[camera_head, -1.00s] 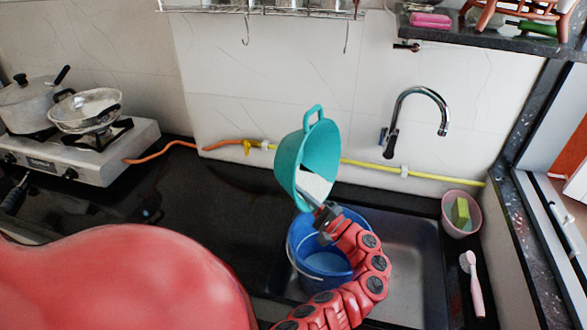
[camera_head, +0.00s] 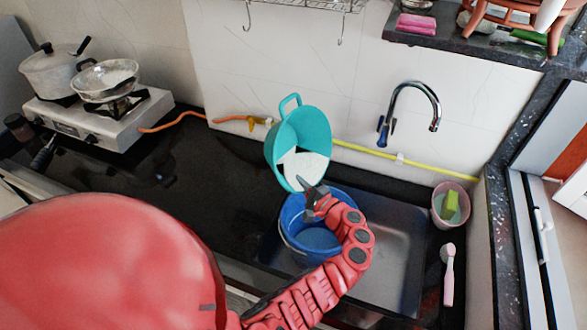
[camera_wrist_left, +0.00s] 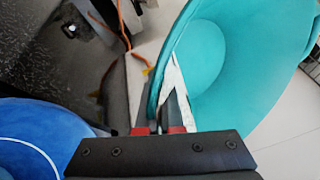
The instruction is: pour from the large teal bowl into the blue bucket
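The large teal bowl (camera_head: 318,132) is tipped in the air above the blue bucket, handle up, its opening facing me and the right. A white patch (camera_head: 303,168) shows inside near its lower rim. My left gripper (camera_head: 312,190) is shut on that lower rim; the left wrist view shows its fingers (camera_wrist_left: 160,122) on either side of the bowl's wall (camera_wrist_left: 225,70). The blue bucket (camera_head: 292,240) stands in the sink under the bowl, partly hidden by my arm. Its inside looks lighter blue. I cannot make out a falling stream. My right gripper is not in view.
The sink (camera_head: 395,255) has free room right of the bucket. A tap (camera_head: 435,105) stands behind it. A pink bowl with a sponge (camera_head: 450,205) and a pink brush (camera_head: 448,280) lie right. A stove with pans (camera_head: 100,120) is left; the black counter (camera_head: 190,170) between is clear.

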